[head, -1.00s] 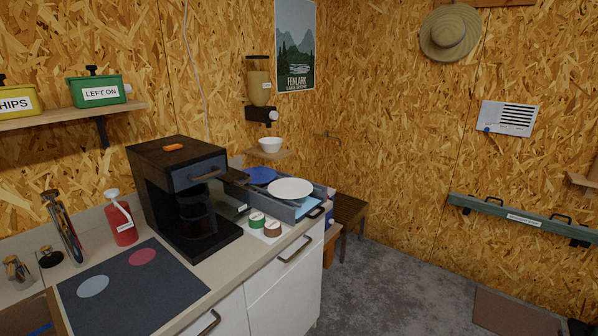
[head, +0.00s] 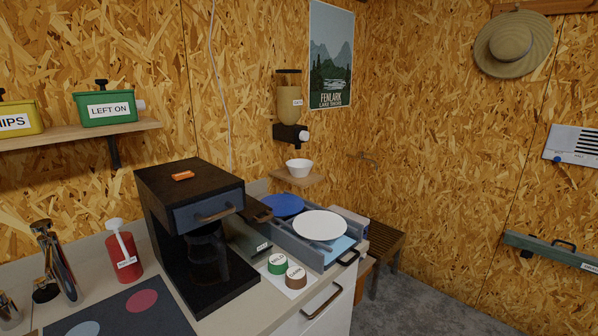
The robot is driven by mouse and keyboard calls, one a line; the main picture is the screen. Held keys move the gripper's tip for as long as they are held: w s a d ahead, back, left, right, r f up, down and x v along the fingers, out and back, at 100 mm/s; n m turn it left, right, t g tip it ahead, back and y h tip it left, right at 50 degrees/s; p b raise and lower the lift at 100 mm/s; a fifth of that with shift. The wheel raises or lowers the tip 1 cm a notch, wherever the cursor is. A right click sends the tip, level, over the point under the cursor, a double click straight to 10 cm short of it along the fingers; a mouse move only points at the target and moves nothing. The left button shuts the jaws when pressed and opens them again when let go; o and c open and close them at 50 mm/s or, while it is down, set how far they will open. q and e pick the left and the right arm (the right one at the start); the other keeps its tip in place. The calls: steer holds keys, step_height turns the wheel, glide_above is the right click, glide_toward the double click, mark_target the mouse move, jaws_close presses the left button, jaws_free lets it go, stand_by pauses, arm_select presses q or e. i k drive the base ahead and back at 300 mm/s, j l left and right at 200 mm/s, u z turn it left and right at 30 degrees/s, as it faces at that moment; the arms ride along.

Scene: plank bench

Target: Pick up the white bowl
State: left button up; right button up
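The white bowl (head: 299,168) stands upright on a small wooden wall shelf (head: 297,180), beneath a wall-mounted dispenser (head: 289,102) with a tan filling. It is behind the blue plate and to the right of the black coffee machine. The bowl looks empty, though its inside shows only in part. Neither of my grippers is in the head view.
A coffee machine (head: 190,240) stands on the counter left of the shelf. Grey floor (head: 425,305) is open at right.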

mark_target(300, 169)
steer(key=i+l+u, duration=0.15)
steer(key=u, duration=1.1)
steer(key=l+u, duration=0.35)
steer(key=l, duration=0.45)
steer(key=l+u, duration=0.4)
steer(key=l, duration=0.45)
steer(key=k+l+u, duration=0.1)
steer(key=l+u, duration=0.25)
steer(key=l, duration=0.5)
